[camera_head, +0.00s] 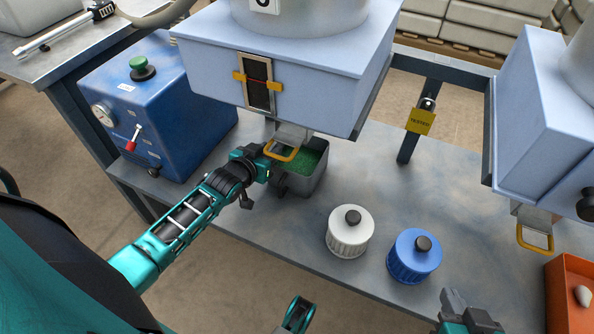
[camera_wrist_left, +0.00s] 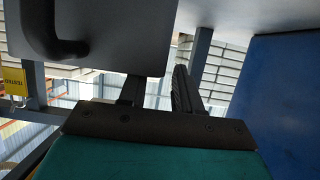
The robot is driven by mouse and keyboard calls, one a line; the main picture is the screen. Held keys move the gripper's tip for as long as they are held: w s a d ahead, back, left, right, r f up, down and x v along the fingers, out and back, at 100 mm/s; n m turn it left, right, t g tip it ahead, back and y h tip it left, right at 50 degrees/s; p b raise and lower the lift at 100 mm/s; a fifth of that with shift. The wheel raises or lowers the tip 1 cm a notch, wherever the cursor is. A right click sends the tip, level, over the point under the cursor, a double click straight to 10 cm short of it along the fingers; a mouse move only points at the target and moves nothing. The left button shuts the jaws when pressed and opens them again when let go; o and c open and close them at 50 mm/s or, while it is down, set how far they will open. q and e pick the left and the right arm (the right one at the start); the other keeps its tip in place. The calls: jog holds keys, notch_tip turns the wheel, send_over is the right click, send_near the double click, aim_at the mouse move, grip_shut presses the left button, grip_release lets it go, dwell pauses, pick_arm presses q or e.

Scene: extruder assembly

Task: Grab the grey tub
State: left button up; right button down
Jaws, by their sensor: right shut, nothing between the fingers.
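The grey tub (camera_head: 318,172), holding green granules, stands on the bench under the left hopper's yellow-handled slide gate. My left gripper (camera_head: 268,166) is at the tub's left side. In the left wrist view, a grey body with a dark handle, apparently the tub (camera_wrist_left: 95,35), fills the upper left. The left gripper's fingers (camera_wrist_left: 158,92) are apart there; one is partly hidden by the grey body, the other shows beside its right edge. Contact cannot be told. My right gripper (camera_head: 460,300) is shut and empty at the bottom right, away from the tub.
A white-lidded jar (camera_head: 349,236) and a blue jar (camera_head: 407,262) stand right of the tub. A blue box (camera_head: 165,105) with a green knob is at left. The hopper (camera_head: 310,75) hangs low over the tub. An orange bin (camera_head: 568,300) is at far right.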

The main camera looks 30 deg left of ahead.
pick_arm(q)
jog(key=shift+x, duration=0.85)
grip_shut()
dwell(0.8)
jog(key=shift+r, duration=0.15)
